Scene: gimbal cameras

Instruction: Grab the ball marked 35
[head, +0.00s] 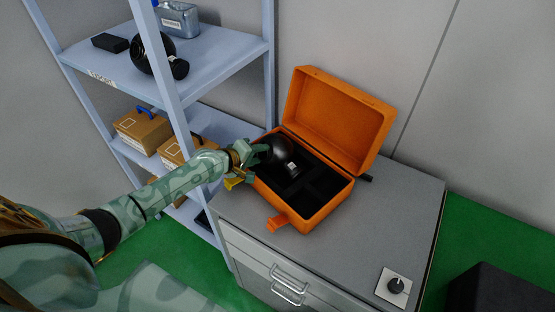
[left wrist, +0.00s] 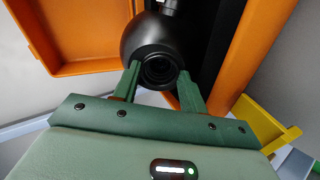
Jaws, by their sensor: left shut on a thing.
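A black ball-shaped camera (head: 278,149) sits at the open orange case (head: 318,216), over its black foam. A smaller black part with a pale label extends from it; I cannot read any number. My left gripper (head: 262,152) reaches in over the case's left rim and is shut on this ball. In the left wrist view the green fingers (left wrist: 158,80) press either side of the ball's lens collar, with the round body (left wrist: 150,38) beyond. Another black ball camera (head: 148,56) is on the upper shelf, partly hidden by a post. My right gripper is out of view.
The case's lid (head: 342,110) stands open at the back. The case rests on a grey drawer cabinet (head: 403,207) with a knob plate (head: 394,287) at its front right. A blue shelf rack (head: 222,62) with cardboard boxes (head: 142,131) stands close on the left.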

